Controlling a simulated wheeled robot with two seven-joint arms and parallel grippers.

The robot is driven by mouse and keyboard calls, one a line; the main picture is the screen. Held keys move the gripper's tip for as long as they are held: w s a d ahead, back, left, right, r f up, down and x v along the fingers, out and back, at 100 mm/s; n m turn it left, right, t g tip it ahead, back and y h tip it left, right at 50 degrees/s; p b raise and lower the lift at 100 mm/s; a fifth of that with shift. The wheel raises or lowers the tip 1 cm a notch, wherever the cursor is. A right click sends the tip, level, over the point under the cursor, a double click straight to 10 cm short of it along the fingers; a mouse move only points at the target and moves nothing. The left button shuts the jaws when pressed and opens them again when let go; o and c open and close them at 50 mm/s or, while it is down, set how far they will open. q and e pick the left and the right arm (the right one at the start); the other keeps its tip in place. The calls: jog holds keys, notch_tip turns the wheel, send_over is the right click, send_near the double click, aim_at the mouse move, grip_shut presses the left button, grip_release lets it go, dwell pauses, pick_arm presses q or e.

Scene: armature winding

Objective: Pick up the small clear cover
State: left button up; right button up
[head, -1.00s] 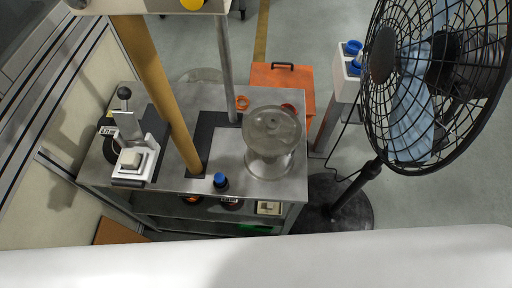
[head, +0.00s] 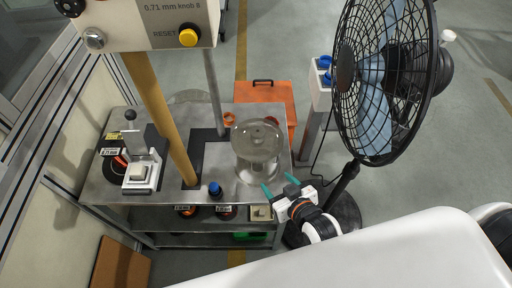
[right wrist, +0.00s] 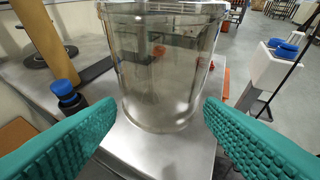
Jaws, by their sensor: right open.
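A clear, see-through cylindrical cover (head: 257,138) stands upright near the right front corner of the grey metal table (head: 120,186). In the right wrist view the cover (right wrist: 165,65) fills the upper middle, with its top cut off by the frame. My right gripper (head: 279,185) comes in from the lower right, in front of the cover. Its teal fingers are open and empty, one toward each side of the cover in the wrist view (right wrist: 160,112), and appear short of it. My left gripper is not in view.
A blue-capped bottle (head: 215,189) stands left of the cover on the table. A white lever device (head: 143,172) is at the left. A black fan (head: 388,80) stands close on the right.

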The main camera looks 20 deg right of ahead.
aim_at(259, 133)
notch_tip(259, 133, up, 9)
jog(key=w+a+t, duration=0.1)
jog(key=t, duration=0.4)
jog(key=shift+y, duration=0.3)
jog(key=w, duration=0.2)
jog(key=w+p, duration=0.1)
jog(key=w, duration=0.1)
jog(key=w+a+p, duration=0.1)
jog(key=w, duration=0.1)
jog(key=shift+w+f, duration=0.15)
jog(key=shift+w, duration=0.1)
jog(key=w+p, duration=0.2)
jog(key=w, duration=0.2)
jog(key=shift+w, duration=0.4)
jog(key=shift+w+f, duration=0.15)
jog(key=shift+w, duration=0.25)
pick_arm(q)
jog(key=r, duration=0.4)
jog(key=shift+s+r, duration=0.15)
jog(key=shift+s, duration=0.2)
pick_arm(e)
jog(key=shift+s, duration=0.1)
jog(key=shift+c, duration=1.4)
grip_shut()
